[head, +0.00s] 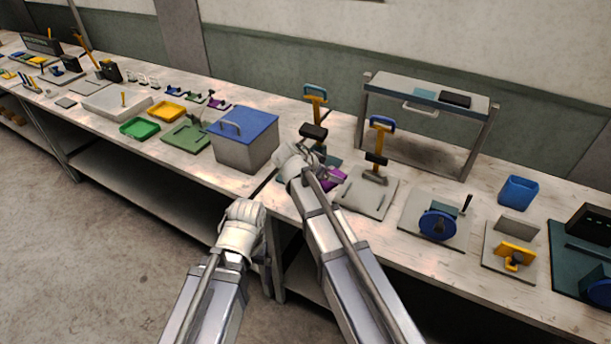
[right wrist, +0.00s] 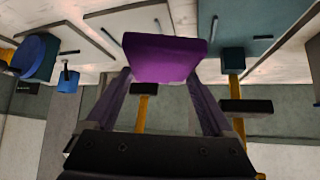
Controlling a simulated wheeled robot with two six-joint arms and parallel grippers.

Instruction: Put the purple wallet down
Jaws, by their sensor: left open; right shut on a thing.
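The purple wallet (head: 334,178) shows in part beyond my right gripper (head: 318,172) in the head view, over the bench between the blue-lidded box and a grey press plate. In the right wrist view the purple wallet (right wrist: 165,58) sits between the two fingers of my right gripper (right wrist: 165,82), which is shut on it. Whether the wallet touches the bench is hard to tell. My left gripper (head: 248,212) is open and empty, in front of the bench edge; its fingertips are partly hidden.
A grey box with a blue lid (head: 243,130) stands left of the wallet. Hand presses with yellow levers (head: 380,145) stand behind and right. A green tray (head: 140,128) and a yellow tray (head: 167,111) lie farther left. A raised shelf (head: 425,92) stands behind.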

